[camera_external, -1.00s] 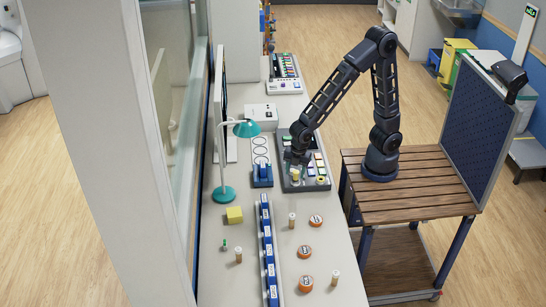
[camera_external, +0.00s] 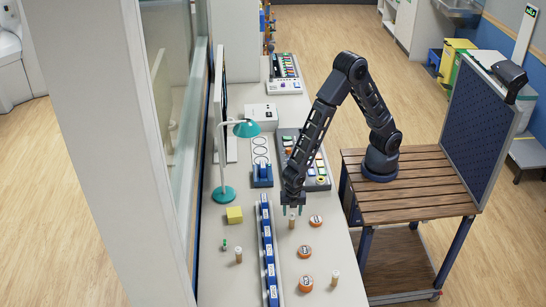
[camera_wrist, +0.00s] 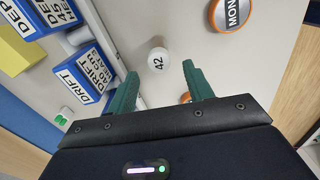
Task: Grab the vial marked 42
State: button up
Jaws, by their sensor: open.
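The vial marked 42 (camera_wrist: 158,55) shows its round white top with the number in the wrist view. It stands upright on the light bench, between the lines of my fingers and just beyond their tips. In the outside view, a vial with a tan body (camera_external: 292,223) stands right below my gripper and appears to be this one. My gripper (camera_external: 292,210) points down over it, open, with nothing held. Its two green fingers (camera_wrist: 160,70) are spread apart in the wrist view.
A row of blue labelled blocks (camera_external: 267,250) runs to the left, close by. An orange round container (camera_external: 316,221) stands to the right. Two other vials (camera_external: 238,255) (camera_external: 335,278) and a yellow block (camera_external: 234,214) stand farther off. A teal lamp (camera_external: 246,128) stands behind.

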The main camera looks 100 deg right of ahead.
aim_at(292, 215)
jog(key=shift+d+f, duration=0.15)
jog(key=shift+f, duration=1.4)
jog(key=shift+d+f, duration=0.15)
jog(key=shift+f, duration=1.35)
jog(key=c, duration=1.1)
